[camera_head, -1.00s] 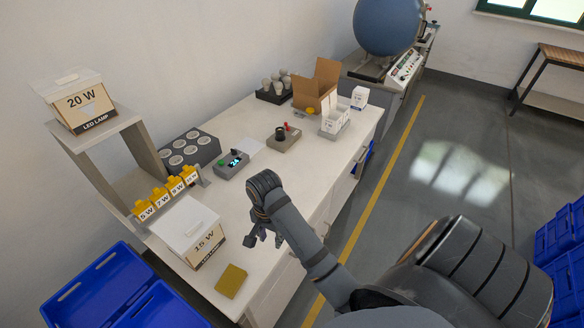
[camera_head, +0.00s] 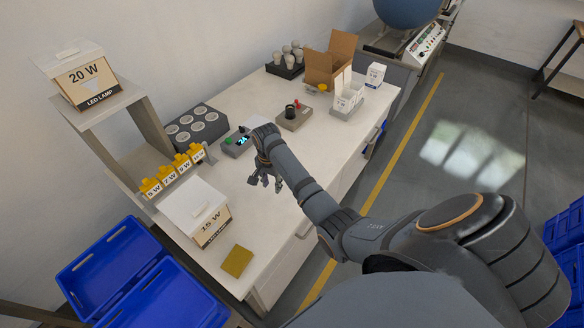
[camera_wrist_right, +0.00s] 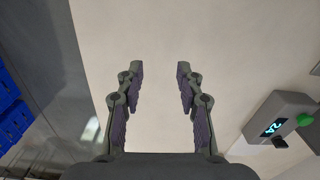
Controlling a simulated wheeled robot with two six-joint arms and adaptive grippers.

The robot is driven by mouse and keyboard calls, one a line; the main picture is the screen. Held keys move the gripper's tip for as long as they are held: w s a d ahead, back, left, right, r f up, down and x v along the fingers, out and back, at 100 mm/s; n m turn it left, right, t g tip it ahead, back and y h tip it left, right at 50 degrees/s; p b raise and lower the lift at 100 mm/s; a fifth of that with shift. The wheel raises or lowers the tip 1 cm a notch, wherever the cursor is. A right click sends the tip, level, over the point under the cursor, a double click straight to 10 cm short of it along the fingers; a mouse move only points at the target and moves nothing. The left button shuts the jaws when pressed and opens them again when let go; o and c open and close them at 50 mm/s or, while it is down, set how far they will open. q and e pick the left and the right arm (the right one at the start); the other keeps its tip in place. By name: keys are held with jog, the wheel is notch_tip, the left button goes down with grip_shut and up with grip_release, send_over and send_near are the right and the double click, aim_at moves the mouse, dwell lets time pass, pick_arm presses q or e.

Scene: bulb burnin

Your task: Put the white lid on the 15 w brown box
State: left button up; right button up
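The 15 W brown box (camera_head: 213,230) stands on the near left part of the white table, with its label facing front. The white lid (camera_head: 182,210), with a small handle on it, lies on top of the box and covers its opening; I cannot tell whether it is fully seated. My right gripper (camera_head: 265,182) is above the table, behind and to the right of the box, apart from it. In the right wrist view the right gripper (camera_wrist_right: 159,72) is open, with nothing between its fingers. My left gripper is not in view.
A mustard block (camera_head: 237,261) lies in front of the 15 W box. A tester with a lit display (camera_head: 238,143) and a grey bulb rack (camera_head: 197,124) are farther back. Blue bins (camera_head: 110,265) stand at left.

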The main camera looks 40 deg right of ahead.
jog(key=f, duration=0.2)
jog(key=w+f, duration=0.1)
jog(key=f, duration=0.1)
jog(key=shift+f, duration=0.25)
notch_tip(320, 180, up, 10)
jog(key=w+b, duration=0.1)
jog(key=b, duration=0.1)
jog(key=s+f+n, duration=0.2)
jog(key=s+f, duration=0.1)
jog(key=s, duration=0.1)
jog(key=s+f+n+t, duration=0.1)
jog(key=s+f+n, duration=0.1)
jog(key=s, duration=0.2)
jog(key=s+f+n+b, duration=0.1)
jog(key=s+f+n, duration=0.1)
jog(key=s, duration=0.3)
jog(key=shift+f+n+t+h, duration=0.3)
jog(key=shift+f+h, duration=0.1)
jog(key=shift+f, duration=0.4)
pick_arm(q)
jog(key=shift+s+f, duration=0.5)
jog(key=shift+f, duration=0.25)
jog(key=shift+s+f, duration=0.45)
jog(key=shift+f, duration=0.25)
pick_arm(e)
jog(key=shift+s+f+n, duration=0.1)
jog(key=shift+s+n, duration=0.2)
jog(key=shift+s, duration=0.1)
